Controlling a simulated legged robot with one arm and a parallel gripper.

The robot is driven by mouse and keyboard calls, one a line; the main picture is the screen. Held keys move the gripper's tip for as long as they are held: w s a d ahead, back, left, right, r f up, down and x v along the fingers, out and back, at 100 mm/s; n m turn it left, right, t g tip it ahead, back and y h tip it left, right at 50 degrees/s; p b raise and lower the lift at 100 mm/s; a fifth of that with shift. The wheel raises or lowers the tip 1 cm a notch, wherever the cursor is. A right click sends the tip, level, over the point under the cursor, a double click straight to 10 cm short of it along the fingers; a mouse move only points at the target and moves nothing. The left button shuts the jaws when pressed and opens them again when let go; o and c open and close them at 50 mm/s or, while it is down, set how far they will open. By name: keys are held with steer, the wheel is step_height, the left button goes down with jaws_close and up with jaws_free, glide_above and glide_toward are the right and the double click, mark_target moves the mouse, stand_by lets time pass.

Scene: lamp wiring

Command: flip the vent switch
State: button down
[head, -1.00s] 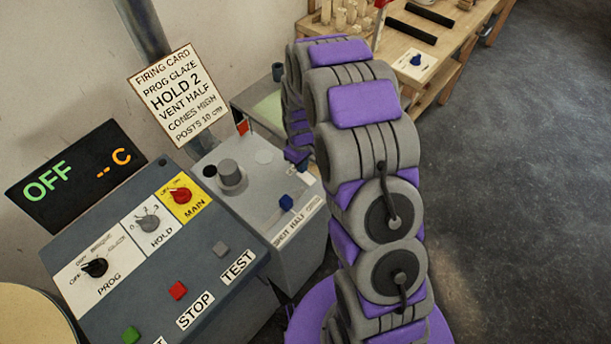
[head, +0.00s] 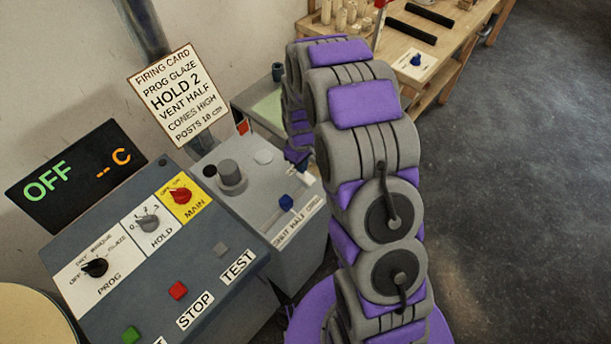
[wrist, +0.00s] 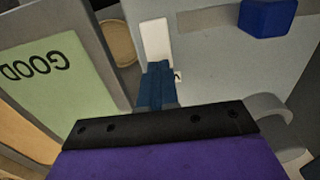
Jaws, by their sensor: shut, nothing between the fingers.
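The grey box (head: 262,185) beside the control console carries a blue knob (head: 286,202) above a label strip reading SHUT HALF and a last word too small to read. The blue knob also shows at the top right of the wrist view (wrist: 265,17). A small white plate (head: 305,179) sits on the box behind the knob. It shows in the wrist view (wrist: 155,38) just beyond my fingertips. My gripper (wrist: 157,72) is shut and empty, its blue fingers over the plate's near end. They hide any switch there, and I cannot tell whether they touch it.
The console (head: 200,265) has dials and buttons, with a display (head: 70,175) reading OFF. A firing card (head: 177,95) says VENT HALF. A green panel marked GOOD (wrist: 60,85) lies left in the wrist view. A wooden bench (head: 425,50) stands behind; floor to the right is clear.

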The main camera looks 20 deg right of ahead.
steer(key=shift+f, duration=0.9)
stand_by(0.5)
steer(key=shift+r, duration=0.1)
steer(key=shift+r+p, duration=1.4)
steer(key=shift+r, duration=2.05)
